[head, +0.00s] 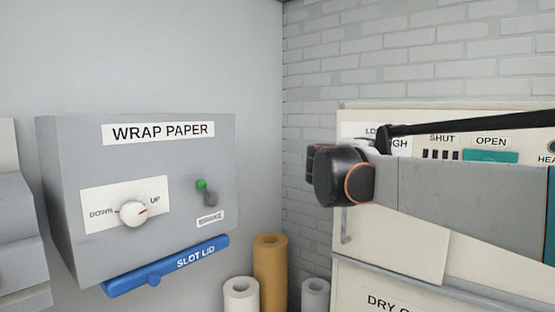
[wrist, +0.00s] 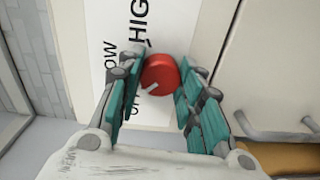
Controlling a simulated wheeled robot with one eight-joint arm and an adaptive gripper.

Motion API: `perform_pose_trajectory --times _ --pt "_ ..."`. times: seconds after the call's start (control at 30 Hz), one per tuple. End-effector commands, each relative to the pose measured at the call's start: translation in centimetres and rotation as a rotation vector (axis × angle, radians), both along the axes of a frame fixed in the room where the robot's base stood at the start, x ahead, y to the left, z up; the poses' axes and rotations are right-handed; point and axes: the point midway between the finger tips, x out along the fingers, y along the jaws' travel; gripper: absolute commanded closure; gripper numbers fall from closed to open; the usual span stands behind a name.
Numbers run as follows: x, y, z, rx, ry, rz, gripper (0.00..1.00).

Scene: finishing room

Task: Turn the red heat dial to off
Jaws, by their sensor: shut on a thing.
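The red heat dial (wrist: 163,69) is on a white label plate (wrist: 119,22) in the wrist view. Its pale pointer mark faces down and left in that picture, towards a small, partly hidden label. HIGH and part of LOW can be read on the plate. My gripper (wrist: 159,76) has its teal-padded fingers on either side of the dial and is shut on it. In the head view my arm and wrist cover the dial, and only parts of its LOW and HIGH lettering (head: 398,143) show.
A pale cabinet (head: 385,245) with SHUT and OPEN labels and a teal part (head: 490,157) stands behind my arm. At left is a grey WRAP PAPER box (head: 70,150) with a white knob (head: 133,212) and blue slot lid (head: 165,268). Paper rolls (head: 270,270) stand between them.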

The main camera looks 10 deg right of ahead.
Motion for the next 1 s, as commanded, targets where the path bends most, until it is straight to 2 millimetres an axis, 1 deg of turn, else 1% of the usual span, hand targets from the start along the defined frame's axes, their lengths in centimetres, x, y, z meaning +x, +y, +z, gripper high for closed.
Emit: perform_pose_trajectory --times 0.2,0.43,1.0 --pt "-0.22 0.19 0.04 -0.085 0.109 0.004 0.9" --pt "-0.22 0.21 0.07 -0.137 0.176 0.004 0.9" --pt "-0.21 0.17 0.06 -0.157 0.2 0.003 0.9"
